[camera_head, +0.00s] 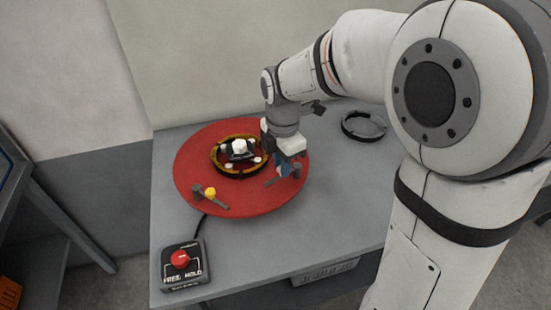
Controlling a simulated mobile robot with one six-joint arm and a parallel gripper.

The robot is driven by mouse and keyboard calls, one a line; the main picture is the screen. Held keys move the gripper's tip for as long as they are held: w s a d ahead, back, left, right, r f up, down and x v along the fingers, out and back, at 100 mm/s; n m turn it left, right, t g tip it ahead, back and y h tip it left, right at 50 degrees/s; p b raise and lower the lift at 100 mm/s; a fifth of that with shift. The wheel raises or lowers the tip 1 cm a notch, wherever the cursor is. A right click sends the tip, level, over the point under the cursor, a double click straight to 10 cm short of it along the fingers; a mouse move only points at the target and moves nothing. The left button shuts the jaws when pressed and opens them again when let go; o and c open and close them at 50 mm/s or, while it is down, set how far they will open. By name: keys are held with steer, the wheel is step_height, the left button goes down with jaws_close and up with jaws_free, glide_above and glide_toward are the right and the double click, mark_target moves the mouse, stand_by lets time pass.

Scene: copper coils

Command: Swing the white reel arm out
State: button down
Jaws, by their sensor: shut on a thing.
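A red disc (240,203) lies on the grey table. My gripper (286,170) is low over the disc's right side, shut on a small reel arm (273,182) there. The jaws hide most of this arm, with a bit of blue at them, and I cannot tell whether it is the white one. Another reel arm (219,202) with a yellow knob (210,192) is at the front left of the disc, apart from my gripper.
A control box (183,265) with a red knob and the words FREE and HOLD stands at the table's front left, with a cable. A loose dark ring (363,126) lies at the back right. The front middle of the table is clear. Shelves (30,225) stand at the left.

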steer(key=shift+s+d+n, duration=0.35)
steer(key=shift+n, duration=0.6)
steer(key=shift+s+d+n, duration=0.3)
steer(key=shift+n, duration=0.7)
steer(key=shift+s+d+n, duration=0.35)
steer(key=shift+n, duration=0.6)
steer(key=shift+f, duration=0.1)
steer(key=c, duration=1.3)
jaws_free()
steer(key=shift+o, duration=0.2)
steer(key=shift+r, duration=0.4)
step_height(320, 180, up, 7)
steer(key=shift+r, duration=0.1)
